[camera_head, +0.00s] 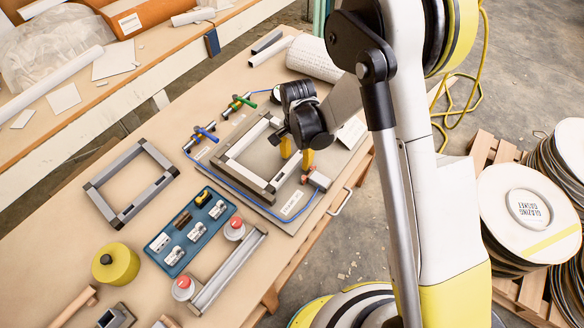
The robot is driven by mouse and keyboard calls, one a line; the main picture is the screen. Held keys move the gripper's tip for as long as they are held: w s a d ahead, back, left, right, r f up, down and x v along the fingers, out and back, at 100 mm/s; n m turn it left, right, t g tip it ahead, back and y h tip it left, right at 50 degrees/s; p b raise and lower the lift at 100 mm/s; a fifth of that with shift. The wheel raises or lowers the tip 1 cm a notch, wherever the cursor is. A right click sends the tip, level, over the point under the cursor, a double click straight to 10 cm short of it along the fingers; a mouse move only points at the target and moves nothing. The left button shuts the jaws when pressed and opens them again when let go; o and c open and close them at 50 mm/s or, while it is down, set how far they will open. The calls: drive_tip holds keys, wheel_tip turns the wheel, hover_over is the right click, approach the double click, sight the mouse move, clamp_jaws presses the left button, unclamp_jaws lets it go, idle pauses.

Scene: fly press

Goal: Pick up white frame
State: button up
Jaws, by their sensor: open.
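A pale, whitish square frame (236,166) lies on a grey base plate (258,196) on the workbench, with dark parts along its edges. My gripper (297,154) is open, its two yellow fingertips pointing down over the right side of this frame. The gripper and wrist hide part of that side, and I cannot tell whether the fingertips touch it. A second, grey square frame (101,198) with dark corners lies flat on the bench to the left.
Clamps with green (243,101) and blue (205,132) handles edge the plate. A blue tray (188,231) of small parts, a yellow round container (115,263) and a bar with red knobs (230,268) lie nearer. Stacked discs (527,208) stand right.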

sight(296, 158)
clamp_jaws()
idle(0.4)
wheel_tip(296, 158, up, 4)
drive_tip(key=shift+r+p, duration=0.15)
drive_tip(key=shift+p, duration=0.95)
drive_tip(key=s+d+r+p, duration=0.3)
drive_tip(key=d+r, duration=0.3)
drive_tip(key=d, duration=0.4)
drive_tip(key=shift+s+d+r, duration=0.25)
drive_tip(key=shift+s+d, duration=0.1)
drive_tip(key=shift+s, duration=0.25)
